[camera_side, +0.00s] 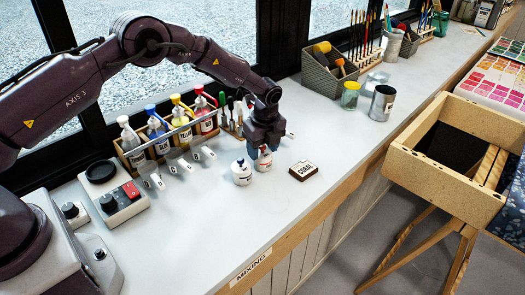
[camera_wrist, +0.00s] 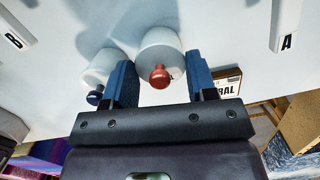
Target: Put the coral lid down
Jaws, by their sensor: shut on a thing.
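The coral lid (camera_wrist: 160,77) shows as a red knob on a round white pot (camera_wrist: 158,45) in the wrist view. In the side view the red also shows on the white pot (camera_side: 264,164) directly under my gripper (camera_side: 264,152). My gripper's blue fingers (camera_wrist: 160,82) stand on either side of the red knob, shut on the lid. The contact is not clear in either view. The pot looks upright at the counter; I cannot tell whether the lid sits fully on it. A wooden block marked CORAL (camera_side: 303,171) lies just right of the pot.
A second white pot (camera_side: 241,173) with a dark blue knob stands close on the left. A grey control box (camera_side: 115,200) is farther left. The counter (camera_side: 220,225) in front is clear.

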